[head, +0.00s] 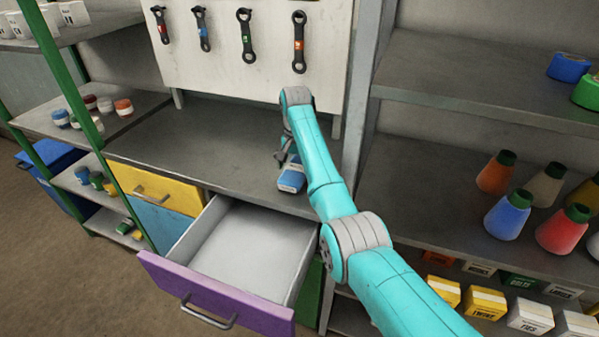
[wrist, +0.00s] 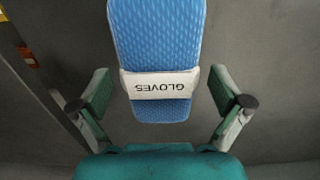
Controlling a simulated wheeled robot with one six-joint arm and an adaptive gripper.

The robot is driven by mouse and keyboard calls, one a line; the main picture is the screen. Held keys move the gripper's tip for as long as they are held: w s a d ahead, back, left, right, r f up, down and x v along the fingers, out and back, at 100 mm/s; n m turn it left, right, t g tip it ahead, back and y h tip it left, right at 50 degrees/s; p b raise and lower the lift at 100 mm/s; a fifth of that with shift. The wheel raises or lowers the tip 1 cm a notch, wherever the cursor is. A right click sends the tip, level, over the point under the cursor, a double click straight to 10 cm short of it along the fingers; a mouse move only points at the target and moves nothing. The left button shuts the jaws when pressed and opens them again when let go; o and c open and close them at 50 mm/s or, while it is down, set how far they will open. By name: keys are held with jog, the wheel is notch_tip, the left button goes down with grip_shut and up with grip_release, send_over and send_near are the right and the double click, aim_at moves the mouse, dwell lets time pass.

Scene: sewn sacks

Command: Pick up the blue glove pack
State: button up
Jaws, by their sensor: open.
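The blue glove pack (head: 291,177) lies on the grey workbench, under the end of my arm in the head view. In the wrist view the glove pack (wrist: 155,40) is a blue textured pack with a white band reading GLOVES. My gripper (wrist: 165,97) is open, with one finger on each side of the pack's near part. Gaps show between the fingers and the pack. In the head view my gripper (head: 283,158) is small and partly hidden by my arm.
An open, empty drawer with a purple front (head: 215,295) juts out below the workbench (head: 225,150). A white board (head: 265,75) with hanging wrenches stands behind. A grey post (head: 362,90) and shelves with coloured bottles (head: 508,215) are at the right. The bench left of the pack is clear.

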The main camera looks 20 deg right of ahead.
jog(key=shift+f, duration=0.2)
jog(key=shift+c, duration=0.3)
jog(key=c, duration=1.1)
